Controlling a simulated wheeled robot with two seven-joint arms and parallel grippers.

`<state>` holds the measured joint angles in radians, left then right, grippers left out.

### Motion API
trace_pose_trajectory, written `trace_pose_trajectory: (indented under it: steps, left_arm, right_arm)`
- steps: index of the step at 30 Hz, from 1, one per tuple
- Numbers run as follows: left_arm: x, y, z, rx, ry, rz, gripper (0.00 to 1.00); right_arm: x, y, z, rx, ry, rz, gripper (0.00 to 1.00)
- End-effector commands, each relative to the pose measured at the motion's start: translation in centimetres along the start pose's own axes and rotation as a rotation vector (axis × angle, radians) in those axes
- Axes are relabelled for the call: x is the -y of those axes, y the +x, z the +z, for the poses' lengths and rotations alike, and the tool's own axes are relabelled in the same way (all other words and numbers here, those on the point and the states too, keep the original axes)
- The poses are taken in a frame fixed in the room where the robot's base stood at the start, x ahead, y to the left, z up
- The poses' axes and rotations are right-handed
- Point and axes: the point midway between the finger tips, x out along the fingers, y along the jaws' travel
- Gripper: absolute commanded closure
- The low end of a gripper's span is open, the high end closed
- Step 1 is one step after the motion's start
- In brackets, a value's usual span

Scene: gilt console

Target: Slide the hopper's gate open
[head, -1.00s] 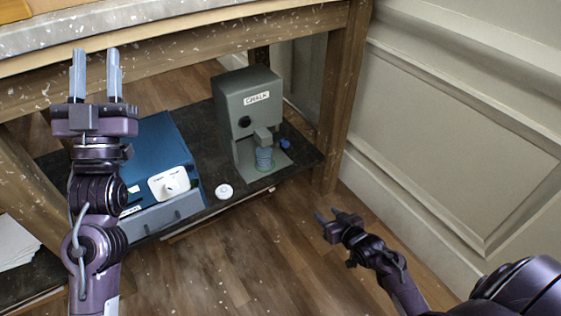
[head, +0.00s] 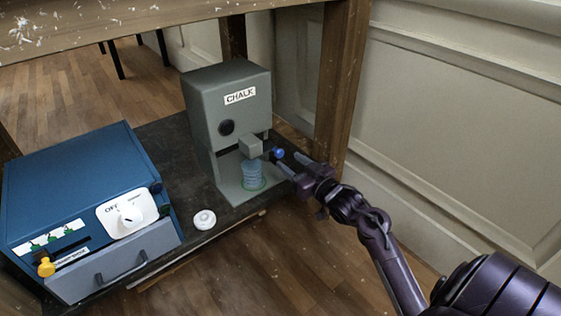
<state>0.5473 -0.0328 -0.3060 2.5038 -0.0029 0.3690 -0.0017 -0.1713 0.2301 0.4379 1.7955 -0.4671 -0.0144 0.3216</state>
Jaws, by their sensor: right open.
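The hopper (head: 226,100) is a grey box labelled CHALK, standing on the low dark shelf. A round black knob (head: 227,128) is on its front, and a small grey spout block (head: 251,146) sticks out below. A blue knob (head: 278,153) shows at the right of the spout; it looks like the gate's handle. A blue ribbed cup (head: 252,174) stands under the spout on a green ring. My right gripper (head: 288,162) is open and empty, its fingertips close to the blue knob; whether they touch it I cannot tell. My left gripper is out of view.
A blue box (head: 80,185) with a white OFF dial (head: 127,213), a grey drawer and a yellow knob (head: 46,267) stands at the left. A white round piece (head: 204,219) lies near the shelf's front edge. A wooden leg (head: 341,85) rises close behind my right gripper.

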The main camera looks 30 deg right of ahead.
Motion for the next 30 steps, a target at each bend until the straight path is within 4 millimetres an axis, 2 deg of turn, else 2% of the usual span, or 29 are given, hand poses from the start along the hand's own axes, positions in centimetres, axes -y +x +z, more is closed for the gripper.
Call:
trace_pose_trajectory:
  steps: [3,9,19,30]
  left_arm:
    - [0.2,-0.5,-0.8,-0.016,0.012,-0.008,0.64]
    - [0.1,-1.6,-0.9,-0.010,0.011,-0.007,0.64]
    - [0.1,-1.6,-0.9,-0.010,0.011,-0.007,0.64]
    - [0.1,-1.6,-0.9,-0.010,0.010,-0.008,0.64]
  right_arm:
    - [0.0,2.0,0.4,-0.003,-0.001,0.000,0.54]
    - [-0.1,3.9,0.3,0.000,-0.001,0.001,0.54]
    - [0.0,4.3,0.1,0.002,0.000,0.001,0.54]
    - [0.0,4.3,0.1,0.002,0.000,0.001,1.00]
